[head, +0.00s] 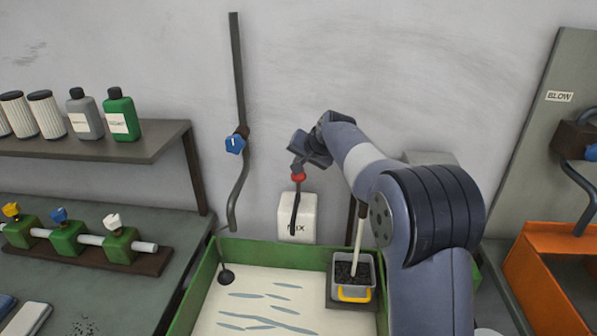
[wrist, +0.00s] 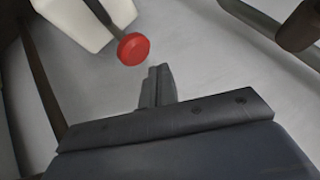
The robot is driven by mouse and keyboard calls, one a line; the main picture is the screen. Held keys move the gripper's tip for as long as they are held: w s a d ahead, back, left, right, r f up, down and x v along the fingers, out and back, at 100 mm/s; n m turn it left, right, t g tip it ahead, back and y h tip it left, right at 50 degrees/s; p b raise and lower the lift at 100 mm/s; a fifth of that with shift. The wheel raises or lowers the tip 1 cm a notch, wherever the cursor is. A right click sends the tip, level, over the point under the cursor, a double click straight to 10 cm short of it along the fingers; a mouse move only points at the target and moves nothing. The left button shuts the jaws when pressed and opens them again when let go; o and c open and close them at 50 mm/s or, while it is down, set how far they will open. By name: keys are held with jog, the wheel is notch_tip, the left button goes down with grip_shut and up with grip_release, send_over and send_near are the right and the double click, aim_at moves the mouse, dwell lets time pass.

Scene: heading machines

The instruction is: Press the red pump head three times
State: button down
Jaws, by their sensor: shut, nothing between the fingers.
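The red pump head (head: 298,177) sits at the top of a dark stem in front of a white container marked MIX (head: 297,217), at the middle of the head view. In the wrist view the red pump head (wrist: 133,48) is a round disc above and left of my fingertips, with the white container (wrist: 85,20) behind it. My gripper (head: 298,163) is just above the pump head in the head view. In the wrist view my gripper (wrist: 157,75) is shut and empty, with a small gap seen between its fingers and the red disc. I cannot tell whether they touch.
A green-walled tank (head: 205,285) with pale liquid lies below. A grey cup of dark grains (head: 353,272) stands at its right. A pipe with a blue valve (head: 236,142) runs down the wall. A shelf (head: 120,142) with bottles is at left, an orange bin (head: 545,275) at right.

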notch_tip(320, 180, up, 4)
jog(key=p, duration=0.3)
jog(key=shift+r, duration=0.1)
dwell(2.3)
